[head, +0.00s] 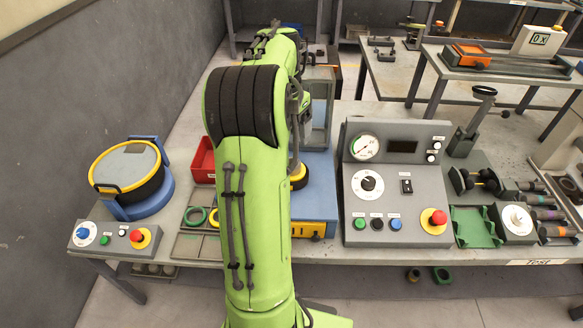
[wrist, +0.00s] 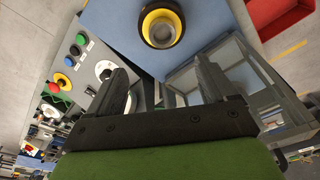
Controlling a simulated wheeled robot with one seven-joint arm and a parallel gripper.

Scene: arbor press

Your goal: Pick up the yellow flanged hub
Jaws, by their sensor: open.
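The yellow flanged hub (wrist: 148,28) shows at the top middle of the wrist view, as a yellow ring around a dark and grey round centre. It rests on a blue surface (wrist: 105,20). My gripper (wrist: 162,78) is open and empty, its two dark fingers apart, and the hub shows beyond the fingertips, not between them. In the head view, a small part of the yellow and black hub (head: 300,177) shows beside my green arm, on the blue block (head: 318,190). My arm hides the rest of it.
A grey control panel (head: 415,195) with gauge and buttons stands just right of the blue block. A grey open frame (wrist: 255,75) rises close by. Left are a red bin (head: 203,160), a tray with green rings (head: 196,216) and a round yellow-rimmed device (head: 127,166).

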